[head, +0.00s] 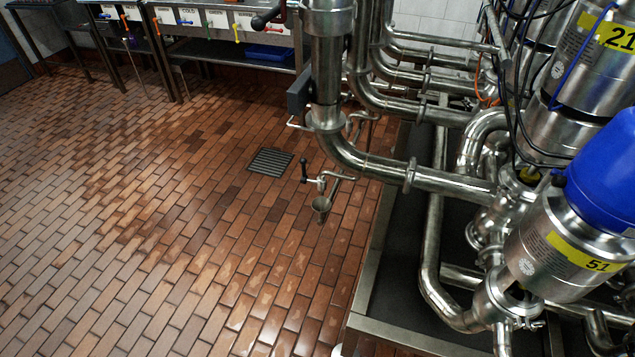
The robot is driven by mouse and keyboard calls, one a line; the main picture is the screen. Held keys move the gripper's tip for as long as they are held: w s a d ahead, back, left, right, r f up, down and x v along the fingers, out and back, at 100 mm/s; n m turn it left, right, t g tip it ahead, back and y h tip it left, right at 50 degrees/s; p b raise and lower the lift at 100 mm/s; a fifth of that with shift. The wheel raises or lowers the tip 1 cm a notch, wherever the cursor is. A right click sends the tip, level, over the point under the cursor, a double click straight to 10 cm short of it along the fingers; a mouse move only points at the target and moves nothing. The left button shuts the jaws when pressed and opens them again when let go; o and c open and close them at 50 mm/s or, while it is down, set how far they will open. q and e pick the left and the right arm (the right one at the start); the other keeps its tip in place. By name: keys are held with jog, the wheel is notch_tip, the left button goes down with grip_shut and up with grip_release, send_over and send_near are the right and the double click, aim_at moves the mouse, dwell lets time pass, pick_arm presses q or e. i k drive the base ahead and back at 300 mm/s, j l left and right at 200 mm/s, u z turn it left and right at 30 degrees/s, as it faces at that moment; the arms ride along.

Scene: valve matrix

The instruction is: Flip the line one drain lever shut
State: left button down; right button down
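A small drain valve with a black-tipped lever (304,170) shows in the head view, left of the large pipe elbow. The lever stands roughly upright in the picture. No readable label shows which one belongs to line one. Neither of my grippers is in view.
Steel pipes and valve bodies fill the right side, including a blue-topped unit marked 51 (580,262). A metal-edged tray (368,265) lies beneath them. A floor drain grate (270,161) sits in the open tiled floor (130,230).

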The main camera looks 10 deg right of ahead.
aim_at(303, 161)
jog(key=j+z, duration=0.65)
jog(key=z, duration=0.5)
jog(key=i+j+z, duration=0.15)
jog(key=j+z, duration=0.25)
jog(key=i+j+z, duration=0.1)
jog(key=j+z, duration=0.8)
jog(key=j, duration=1)
jog(key=k+j+z, duration=0.15)
jog(key=j, duration=0.95)
jog(key=k+j+z, duration=0.15)
jog(key=j, duration=0.35)
jog(key=j+z, duration=0.1)
jog(key=j, duration=0.45)
jog(key=k+j, duration=0.2)
jog(key=j, duration=0.3)
jog(key=i+z, duration=0.05)
